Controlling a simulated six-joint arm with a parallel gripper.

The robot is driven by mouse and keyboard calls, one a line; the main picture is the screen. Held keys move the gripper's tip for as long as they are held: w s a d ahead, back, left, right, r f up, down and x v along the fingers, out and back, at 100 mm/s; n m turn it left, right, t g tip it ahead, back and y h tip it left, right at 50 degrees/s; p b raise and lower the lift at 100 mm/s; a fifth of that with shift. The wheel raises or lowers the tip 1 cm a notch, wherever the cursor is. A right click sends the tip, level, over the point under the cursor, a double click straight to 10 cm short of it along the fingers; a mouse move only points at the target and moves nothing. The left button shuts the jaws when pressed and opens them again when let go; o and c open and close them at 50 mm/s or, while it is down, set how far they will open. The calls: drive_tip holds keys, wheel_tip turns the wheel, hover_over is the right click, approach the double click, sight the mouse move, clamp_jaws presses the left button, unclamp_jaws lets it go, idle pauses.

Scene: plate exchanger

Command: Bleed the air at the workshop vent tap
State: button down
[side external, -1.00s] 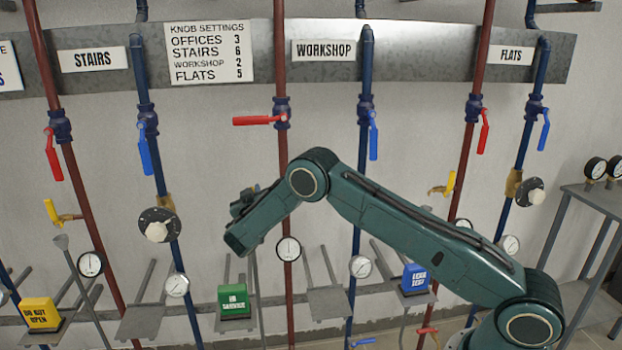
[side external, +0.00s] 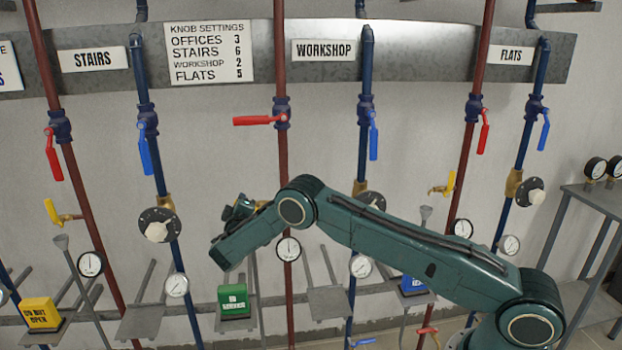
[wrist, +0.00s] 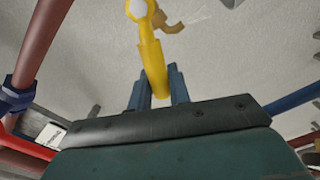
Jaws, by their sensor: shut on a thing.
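The yellow lever (wrist: 153,62) of the vent tap shows in the wrist view, with a pale round end and a brass-coloured part (wrist: 170,24) beside it. My gripper (wrist: 156,88) is shut on the lever, with one blue-grey finger on each side. In the side view my arm hides my fingers and most of the tap; a small yellow bit (side external: 262,204) shows left of the workshop red pipe (side external: 283,155). The WORKSHOP sign (side external: 324,50) is above, between that red pipe and a blue pipe (side external: 366,75).
The workshop red lever (side external: 256,121) lies horizontal; the blue lever (side external: 374,137) hangs down. A dark dial (side external: 375,204) is partly behind my arm. A gauge (side external: 288,248) and a green box (side external: 233,301) are below. Other yellow taps (side external: 62,213) (side external: 444,186) stand left and right.

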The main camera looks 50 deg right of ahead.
drive_tip(key=shift+f, duration=0.15)
drive_tip(key=c, duration=1.3)
unclamp_jaws()
drive_tip(key=shift+s+a, duration=0.1)
drive_tip(key=shift+a, duration=0.05)
drive_tip(key=v, duration=1.3)
drive_tip(key=shift+s+a, duration=0.15)
drive_tip(key=shift+s, duration=0.05)
